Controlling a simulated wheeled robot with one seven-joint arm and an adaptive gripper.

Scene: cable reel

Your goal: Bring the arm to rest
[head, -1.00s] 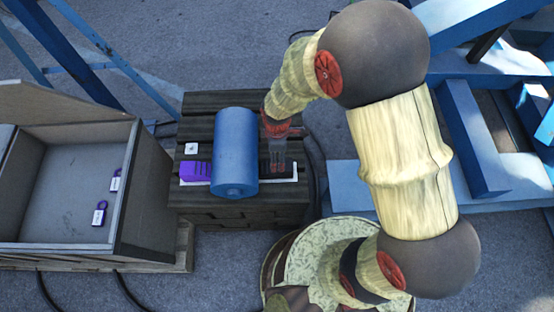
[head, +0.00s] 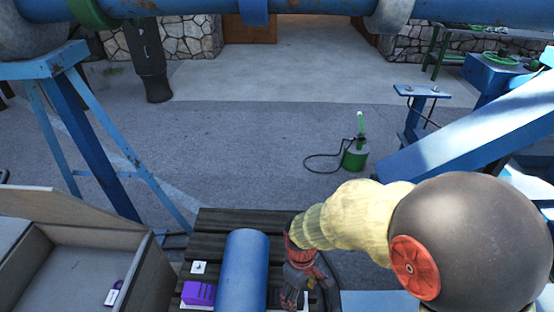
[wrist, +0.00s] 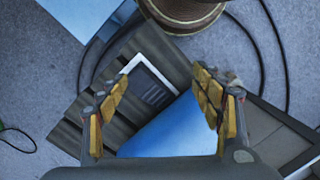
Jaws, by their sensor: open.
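My gripper (head: 298,284) hangs at the end of my bent arm, just right of a blue cylinder (head: 243,270) and above a dark wooden crate top (head: 215,224). In the wrist view its two yellow-padded fingers (wrist: 160,88) are spread apart, with nothing held between them. Below the fingers lie the blue cylinder (wrist: 172,132) and a white-edged tray with a dark inset (wrist: 150,82). The gap between the fingers and these things is hard to judge. A purple block (head: 198,293) sits left of the cylinder.
A grey open bin (head: 75,262) with a purple padlock (head: 114,293) stands at the left. Blue trestles (head: 85,140) and blue beams (head: 465,130) flank the area. A green can (head: 356,155) with a hose stands on clear floor beyond the crate.

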